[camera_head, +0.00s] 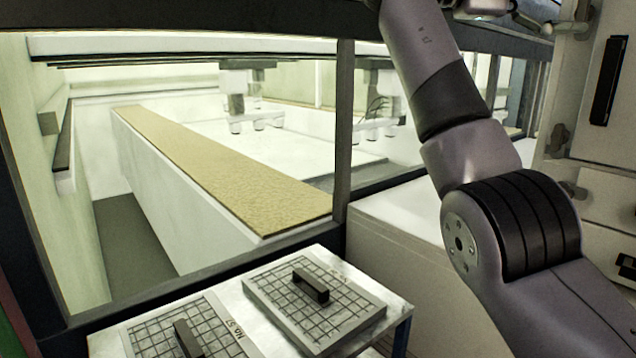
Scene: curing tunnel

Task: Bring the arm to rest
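One of my arms, grey with black bands, comes in from the lower right, bends at a large joint and runs up out of the top edge. Its gripper is not in the picture, so I cannot see whether it is open or holds anything. No arm comes in from the left, and my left gripper is not in view. A pale metallic part (482,8) shows at the top edge beside the arm; I cannot tell what it belongs to.
A framed tunnel with a tan belt (222,170) lies behind a dark post (343,130). In front, two gridded plates, one at right (262,291) and one at left (137,341), carry dark handles. A cabinet with a black handle (608,80) stands right, close behind the arm.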

